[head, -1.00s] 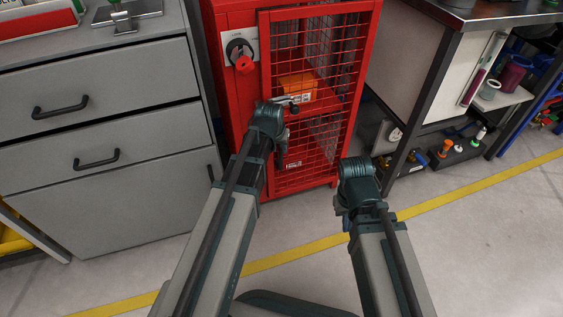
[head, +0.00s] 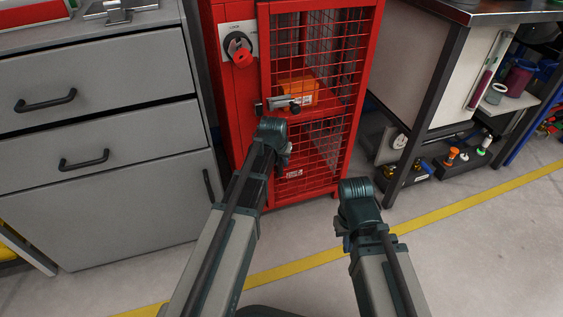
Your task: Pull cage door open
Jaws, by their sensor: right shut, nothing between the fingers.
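The red cage door (head: 264,62), a red frame with wire mesh, is on the front of the red cabinet (head: 221,110) in the head view. It looks closed. A metal latch handle (head: 275,104) sits at mid-height on its left side. My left gripper (head: 284,157) is in front of the door, just below the handle. It is mostly hidden by its own wrist, so its fingers and any contact are unclear. My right gripper (head: 343,232) is shut and empty, low in front of the cage's right side, apart from the door.
An orange box (head: 298,92) is inside the cage. Grey drawers (head: 95,90) stand close on the left, a metal workbench (head: 434,95) on the right. Floor with a yellow line (head: 300,264) is clear in front.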

